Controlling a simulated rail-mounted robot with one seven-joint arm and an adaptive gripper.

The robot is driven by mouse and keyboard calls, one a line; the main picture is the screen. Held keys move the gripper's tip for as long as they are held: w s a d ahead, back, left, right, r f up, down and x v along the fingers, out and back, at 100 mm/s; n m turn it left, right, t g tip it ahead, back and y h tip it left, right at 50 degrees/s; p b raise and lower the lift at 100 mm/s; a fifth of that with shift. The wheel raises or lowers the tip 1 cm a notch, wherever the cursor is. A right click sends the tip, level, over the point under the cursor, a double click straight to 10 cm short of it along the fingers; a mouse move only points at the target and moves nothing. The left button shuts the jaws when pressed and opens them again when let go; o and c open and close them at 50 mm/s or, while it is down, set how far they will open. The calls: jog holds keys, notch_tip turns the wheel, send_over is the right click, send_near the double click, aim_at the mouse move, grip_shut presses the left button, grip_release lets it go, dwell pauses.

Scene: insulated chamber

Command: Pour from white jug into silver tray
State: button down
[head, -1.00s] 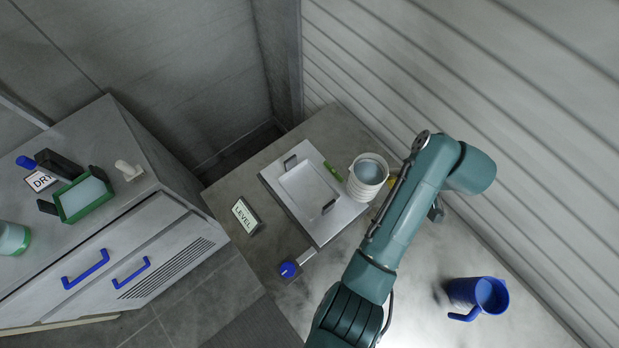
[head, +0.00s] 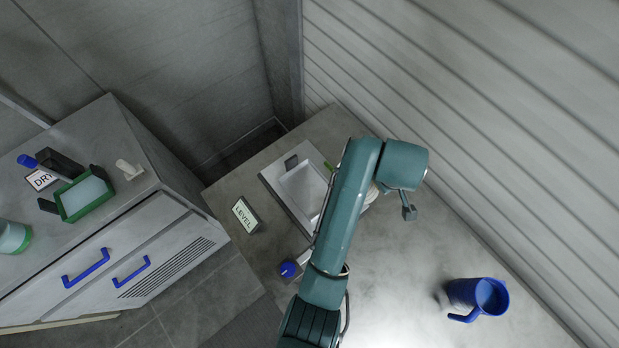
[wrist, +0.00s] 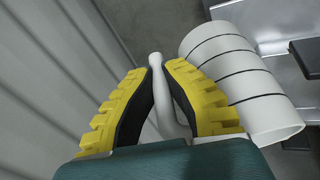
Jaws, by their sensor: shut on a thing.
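The silver tray (head: 281,196) lies on the bench in the head view, its right part hidden behind my arm. Part of its metal surface also shows in the wrist view (wrist: 279,12), along with a dark tray handle (wrist: 306,57). The white jug (wrist: 238,75), ribbed with dark grooves, is right of my gripper (wrist: 159,68) in the wrist view. My gripper's yellow, black-padded fingers are shut on the jug's handle. In the head view my arm hides the gripper and nearly all of the jug.
A blue jug (head: 477,297) stands at the bench's right. A LEVEL sign (head: 245,215) and a blue knob (head: 288,269) are beside the tray. The ribbed wall (head: 480,130) runs close behind the bench. A separate cabinet at left holds a green tray (head: 84,197).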

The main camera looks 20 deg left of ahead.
jog(key=shift+s+a+r+h, duration=0.1)
jog(key=shift+a+r+h, duration=0.3)
jog(key=shift+a, duration=0.1)
jog(key=shift+s+a+r+t+h, duration=0.2)
jog(key=shift+a+r+h, duration=0.25)
jog(key=shift+r, duration=0.2)
jog(key=shift+s+a+r+t+h, duration=0.1)
jog(key=shift+a+r+t+h, duration=0.15)
jog(key=shift+r+h, duration=0.3)
jog(key=shift+s+a+r+n+h, duration=0.1)
jog(key=shift+a+r+n+h, duration=0.15)
jog(key=shift+a+h, duration=0.35)
jog(key=shift+s+a+r+n+t+h, duration=0.1)
jog(key=shift+a+r+n+t+h, duration=0.2)
jog(key=shift+r+h, duration=0.45)
jog(key=shift+s+a+r+n+t+h, duration=0.1)
jog(key=shift+a+r+t+h, duration=0.3)
jog(key=shift+r+h, duration=0.35)
dwell(2.1)
